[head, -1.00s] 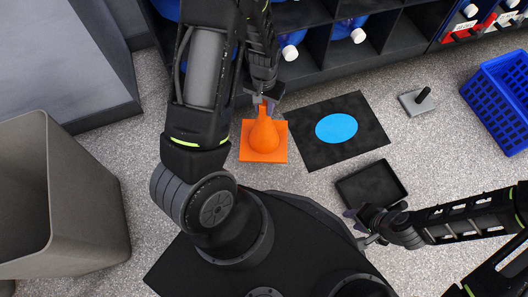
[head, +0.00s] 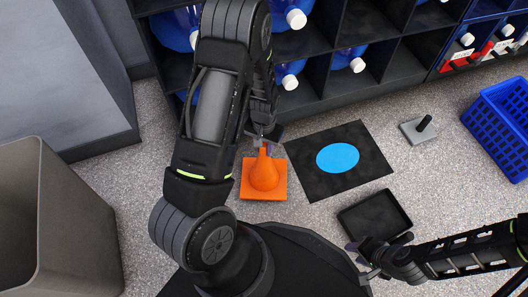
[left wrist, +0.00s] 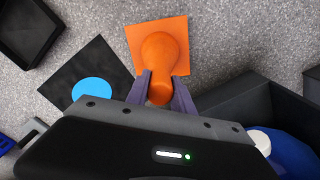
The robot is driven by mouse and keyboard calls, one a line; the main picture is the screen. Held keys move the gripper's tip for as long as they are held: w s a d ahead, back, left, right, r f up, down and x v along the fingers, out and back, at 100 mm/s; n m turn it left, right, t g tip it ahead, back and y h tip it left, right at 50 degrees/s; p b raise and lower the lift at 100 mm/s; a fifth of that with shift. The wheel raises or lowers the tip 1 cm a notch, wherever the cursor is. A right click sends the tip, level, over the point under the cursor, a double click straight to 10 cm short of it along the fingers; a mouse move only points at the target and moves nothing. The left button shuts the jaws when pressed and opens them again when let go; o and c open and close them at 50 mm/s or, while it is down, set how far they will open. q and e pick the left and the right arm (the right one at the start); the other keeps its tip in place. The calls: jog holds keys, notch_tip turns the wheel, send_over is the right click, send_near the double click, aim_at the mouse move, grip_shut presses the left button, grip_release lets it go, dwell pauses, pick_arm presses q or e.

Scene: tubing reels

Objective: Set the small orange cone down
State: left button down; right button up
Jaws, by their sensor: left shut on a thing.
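The small orange cone (head: 264,174) with its square base is upright in the head view, just left of the black mat with a blue disc. My left gripper (head: 264,142) is shut on the cone's narrow top. In the left wrist view the cone (left wrist: 158,52) sits between the two fingers (left wrist: 159,88), with its base spread out beyond them. I cannot tell whether the base touches the floor. My right gripper (head: 361,254) is beside the black tray's near left corner; its fingers are too small to read.
The black mat (head: 310,182) carries a blue disc (head: 337,158). A black tray (head: 362,232), a grey block with a black peg (head: 419,129) and a blue basket (head: 500,125) lie to the right. A shelf (head: 335,100) with bottles stands behind. A grey bin (head: 70,225) is at left.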

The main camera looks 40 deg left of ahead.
pick_arm(q)
jog(key=shift+f+b, duration=0.4)
jog(key=shift+f, duration=0.95)
jog(key=shift+f, duration=0.2)
jog(key=c, duration=1.1)
grip_release()
jog(key=shift+r, duration=0.1)
notch_tip(320, 180, up, 12)
jog(key=p, duration=0.5)
jog(key=shift+r, duration=0.1)
